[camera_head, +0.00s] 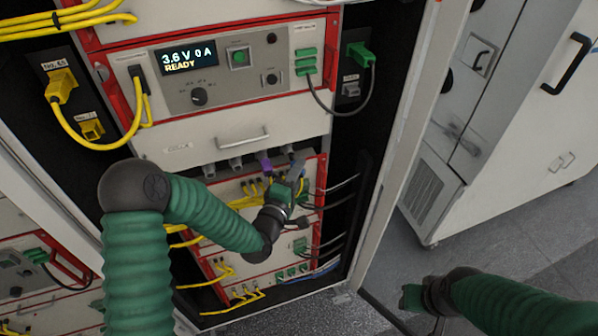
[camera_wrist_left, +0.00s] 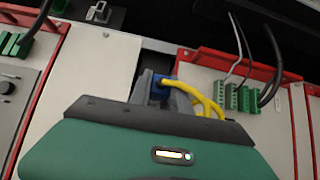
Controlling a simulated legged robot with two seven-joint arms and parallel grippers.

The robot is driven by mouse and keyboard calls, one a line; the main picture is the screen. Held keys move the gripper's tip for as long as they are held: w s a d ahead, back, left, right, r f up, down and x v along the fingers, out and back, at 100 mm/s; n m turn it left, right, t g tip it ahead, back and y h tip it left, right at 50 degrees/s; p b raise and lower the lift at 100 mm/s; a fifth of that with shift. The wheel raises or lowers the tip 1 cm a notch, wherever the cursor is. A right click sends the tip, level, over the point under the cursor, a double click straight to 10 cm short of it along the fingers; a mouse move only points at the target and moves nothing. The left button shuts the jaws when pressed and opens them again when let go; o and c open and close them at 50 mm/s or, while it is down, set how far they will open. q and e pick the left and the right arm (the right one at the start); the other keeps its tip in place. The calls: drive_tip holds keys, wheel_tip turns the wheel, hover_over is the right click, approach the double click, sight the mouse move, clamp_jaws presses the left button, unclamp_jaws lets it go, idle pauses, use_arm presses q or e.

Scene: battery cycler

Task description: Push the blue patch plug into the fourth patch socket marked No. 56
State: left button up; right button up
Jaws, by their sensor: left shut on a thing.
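My left gripper (camera_head: 296,172) is at the lower rack unit, near the right end of a row of grey sockets (camera_head: 235,163) under the drawer panel. In the left wrist view, its grey fingers (camera_wrist_left: 160,92) are shut on the blue plug (camera_wrist_left: 158,87), which has a yellow cable (camera_wrist_left: 203,100) trailing to the right. The plug's front end and the socket before it are hidden, so I cannot tell whether it is seated. No socket number is readable here. My right gripper (camera_head: 412,298) hangs low at the right, away from the rack; its jaws are unclear.
A purple plug (camera_head: 264,161) sits in the socket row just left of my left gripper. Yellow cables (camera_head: 245,201) and black cables (camera_head: 335,190) crowd the lower unit. Green connectors (camera_wrist_left: 238,97) stand to the right in the wrist view. A white cabinet (camera_head: 500,120) stands at right.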

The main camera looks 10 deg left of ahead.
sight(294, 162)
use_arm(q)
drive_tip(key=shift+w+a, duration=0.45)
drive_tip(key=shift+w, duration=0.25)
drive_tip(key=shift+w+a, duration=0.4)
drive_tip(key=shift+w, duration=0.3)
idle(1.8)
drive_tip(key=o, duration=1.1)
drive_tip(key=shift+c, duration=0.2)
